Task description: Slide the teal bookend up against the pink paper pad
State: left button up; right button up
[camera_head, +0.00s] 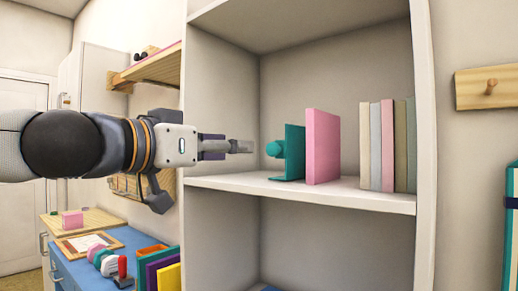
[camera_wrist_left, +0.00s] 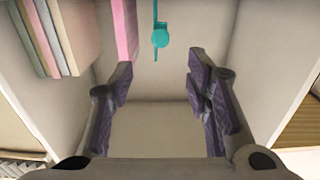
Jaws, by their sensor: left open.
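The teal bookend (camera_head: 294,160) stands upright on the shelf, with a round knob on its left side. The pink paper pad (camera_head: 323,148) stands upright just to its right. In the left wrist view the bookend (camera_wrist_left: 160,39) and the pad (camera_wrist_left: 124,30) show a narrow gap between them. My left gripper (camera_head: 242,146) reaches in from the left, level with the knob and short of it. In the wrist view its fingers (camera_wrist_left: 160,78) are spread and empty, with the knob beyond the tips, roughly centred between them. My right gripper is not in view.
Several upright books (camera_head: 388,145) stand right of the pad, with a gap between. The shelf board (camera_head: 350,193) has bare room in front, and the cabinet's walls enclose the sides and back. A blue-topped desk (camera_head: 95,265) with stamps and files lies below left.

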aim_at(272, 150)
pick_arm(q)
jog(key=x, duration=1.1)
jog(key=shift+w+d+f+b, duration=0.1)
jog(key=shift+w+d+b, duration=0.15)
jog(key=shift+w+b, duration=0.05)
grip_shut()
